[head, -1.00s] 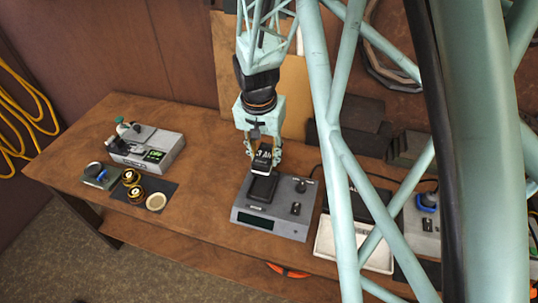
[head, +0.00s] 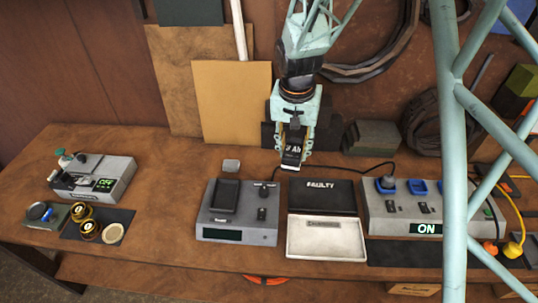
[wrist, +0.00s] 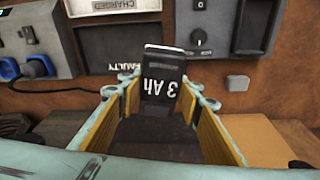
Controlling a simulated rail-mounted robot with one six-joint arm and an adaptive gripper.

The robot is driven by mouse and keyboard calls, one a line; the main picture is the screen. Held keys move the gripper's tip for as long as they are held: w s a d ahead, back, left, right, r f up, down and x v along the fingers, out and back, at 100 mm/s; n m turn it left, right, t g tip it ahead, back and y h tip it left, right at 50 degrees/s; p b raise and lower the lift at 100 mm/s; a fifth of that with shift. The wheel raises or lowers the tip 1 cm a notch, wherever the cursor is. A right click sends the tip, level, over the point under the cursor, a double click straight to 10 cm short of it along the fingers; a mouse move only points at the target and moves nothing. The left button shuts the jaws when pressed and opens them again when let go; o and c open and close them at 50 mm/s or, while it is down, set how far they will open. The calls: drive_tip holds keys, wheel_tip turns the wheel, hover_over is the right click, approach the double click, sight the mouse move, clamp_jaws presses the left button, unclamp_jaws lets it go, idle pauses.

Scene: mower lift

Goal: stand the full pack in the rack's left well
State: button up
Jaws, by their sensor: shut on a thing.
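The wrist view shows the pack (wrist: 161,86) between the two yellow-lined fingers. A grey unit (head: 408,218) with a lit "ON" display and blue parts along its top stands to the right; it may be the rack, but I cannot tell its wells clearly. A grey device (head: 236,222) with an empty black cradle, a knob and a dark display stands left of my gripper.
A black "FAULTY" panel (head: 320,196) and a white tray (head: 326,238) lie between the two units. A grey machine (head: 103,182) marked "OFF" stands at the left. A small grey block (head: 231,166) and a cable lie behind. Boards and dark blocks line the wall.

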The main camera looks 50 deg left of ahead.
drive_tip(key=w+d+r+m+b, duration=0.2)
drive_tip(key=w+d, duration=0.8)
drive_tip(key=d, duration=0.4)
drive_tip(key=w+d+r+m+b, duration=0.1)
drive_tip(key=w+d+b, duration=0.1)
drive_tip(key=w+d, duration=1)
drive_tip(key=w+d+r+m+b, duration=0.1)
drive_tip(key=d+b, duration=0.1)
drive_tip(key=d, duration=1.7)
drive_tip(key=w+d+r+m+b, duration=0.1)
drive_tip(key=d+r+m+b, duration=0.1)
drive_tip(key=d, duration=1.7)
drive_tip(key=shift+w+d+r+m+h, duration=0.2)
drive_tip(key=shift+w+d+m+h, duration=0.1)
drive_tip(key=shift+w+d+h, duration=0.1)
